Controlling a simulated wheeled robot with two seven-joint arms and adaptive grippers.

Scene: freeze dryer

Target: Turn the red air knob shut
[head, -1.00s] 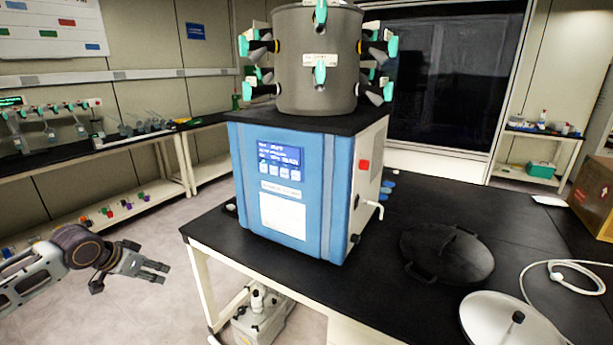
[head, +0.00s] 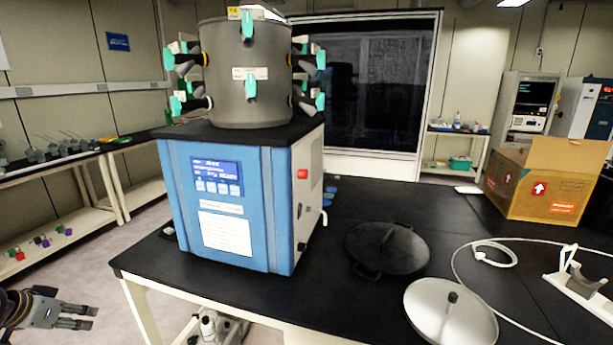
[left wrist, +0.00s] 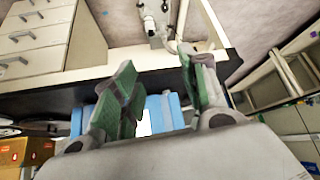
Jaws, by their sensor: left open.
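The blue freeze dryer (head: 265,215) stands on the black bench with a grey drum (head: 245,90) on top, ringed by several turquoise-handled valves (head: 251,85). I cannot tell whether this red part is the air knob. My left gripper (head: 92,317) is open and empty at the lower left of the head view, apart from the dryer and left of the bench. Its spread fingers also show in the left wrist view (left wrist: 157,68). My right gripper is not in view.
A black lid (head: 387,249) and a silver lid (head: 450,312) lie right of the dryer. A white hose (head: 455,265) and a cardboard box (head: 545,182) are farther right. A pump (head: 212,326) stands below the bench. Open floor lies left of the bench.

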